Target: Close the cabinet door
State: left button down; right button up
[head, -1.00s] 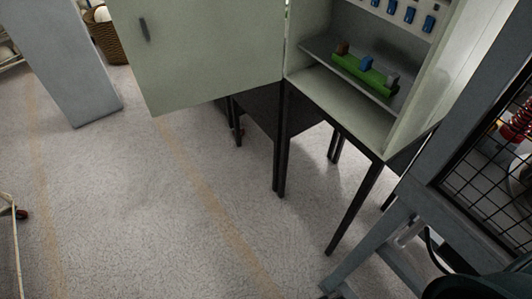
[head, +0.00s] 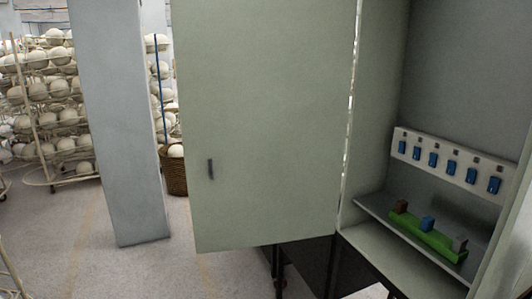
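The cabinet door (head: 270,120) is pale green-grey and stands wide open to the left of the cabinet, hinged at the cabinet's left edge. A small dark handle (head: 211,169) sits near the door's left edge, low down. The cabinet (head: 375,120) is open at the right. Inside it is a shelf (head: 378,213) holding a green block tray (head: 428,239) with brown, blue and grey blocks. A white strip with several blue switches (head: 448,163) is on the back wall. Neither of my grippers is in view.
A grey pillar (head: 122,120) stands left of the door, with a gap between them. Racks of white balls (head: 48,105) and a wicker basket (head: 176,172) are behind. The carpeted floor (head: 70,245) at lower left is mostly clear.

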aim_at(264, 86)
jog(key=z, duration=0.75)
jog(key=i+j+z, duration=0.15)
jog(key=j+z, duration=0.35)
jog(key=i+j+z, duration=0.1)
jog(key=j+z, duration=0.25)
jog(key=z, duration=0.15)
jog(key=j+z, duration=0.6)
jog(key=j, duration=0.3)
jog(key=k+j+z, duration=0.1)
jog(key=j, duration=0.3)
jog(key=k+j+z, duration=0.1)
jog(key=j, duration=0.3)
jog(key=k+j+z, duration=0.1)
jog(key=j, duration=0.3)
jog(key=k+j+z, duration=0.1)
jog(key=j, duration=0.3)
jog(key=k+j, duration=0.1)
jog(key=j, duration=0.3)
jog(key=k+j, duration=0.15)
jog(key=j, duration=0.3)
jog(key=k+j, duration=0.1)
jog(key=j, duration=0.3)
